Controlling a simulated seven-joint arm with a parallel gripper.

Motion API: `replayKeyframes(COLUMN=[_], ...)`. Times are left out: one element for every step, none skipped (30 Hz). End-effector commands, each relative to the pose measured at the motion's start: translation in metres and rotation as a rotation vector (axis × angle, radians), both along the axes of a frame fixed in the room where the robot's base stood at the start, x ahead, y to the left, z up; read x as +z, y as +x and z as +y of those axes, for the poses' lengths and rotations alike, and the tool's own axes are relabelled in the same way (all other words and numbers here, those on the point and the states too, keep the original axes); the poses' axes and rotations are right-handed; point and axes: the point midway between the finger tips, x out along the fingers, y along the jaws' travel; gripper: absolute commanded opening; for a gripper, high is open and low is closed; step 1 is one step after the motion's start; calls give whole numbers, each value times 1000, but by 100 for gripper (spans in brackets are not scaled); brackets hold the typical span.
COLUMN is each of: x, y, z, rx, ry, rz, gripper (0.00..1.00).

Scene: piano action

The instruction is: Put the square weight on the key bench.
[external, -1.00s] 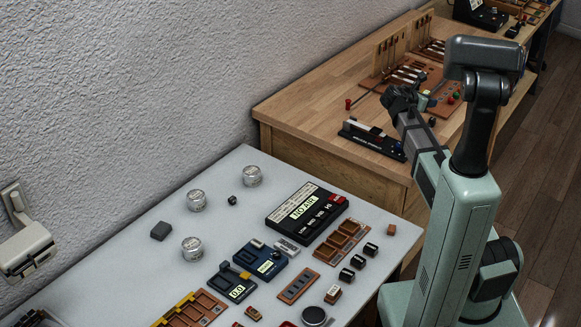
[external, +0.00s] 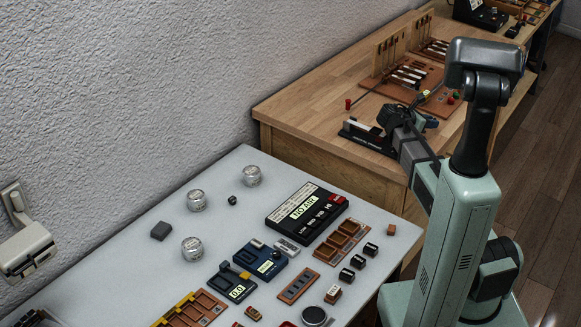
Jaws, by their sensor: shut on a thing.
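My gripper (external: 394,118) is over the wooden bench at the back. It points away from the camera, at the right end of a long black fixture (external: 372,143) with a white key-like bar, which may be the key bench. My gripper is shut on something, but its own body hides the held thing. I cannot tell whether that is the square weight or whether it touches the fixture. No block on the front table can be surely told as the square weight; a dark grey block (external: 161,230) and a small dark cube (external: 232,200) lie there.
Behind my gripper stand wooden racks (external: 386,54) with upright rods and white keys on a brown board. The white front table (external: 150,275) holds clear round jars (external: 196,200), a black display unit (external: 306,212), trays and small blocks. The wooden bench's left top is clear.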

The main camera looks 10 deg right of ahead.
Motion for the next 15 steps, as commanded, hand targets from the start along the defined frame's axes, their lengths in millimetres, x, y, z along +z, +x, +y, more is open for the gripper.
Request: replayKeyframes(x=[-4,-7,-12,-15,-19,-23,-27,-29,-32,-33,-34,-34,-33,-33,-33], y=[0,0,0,0,0,0,0,0,0,0,0,0,0,0,0], z=[0,0,0,0,0,0,0,0,0,0,0,0,0,0,0], rx=[1,0,0,0,0,0,0,1,1,0,0,1,1,1,1], ry=[-1,0,0,0,0,0,0,0,0,1,1,1,0,0,0], rz=[2,2,2,2,2,2,2,2,2,1,0,0,0,0,0], gripper=[0,0,0,0,0,0,0,0,0,0,0,0,0,0,0])
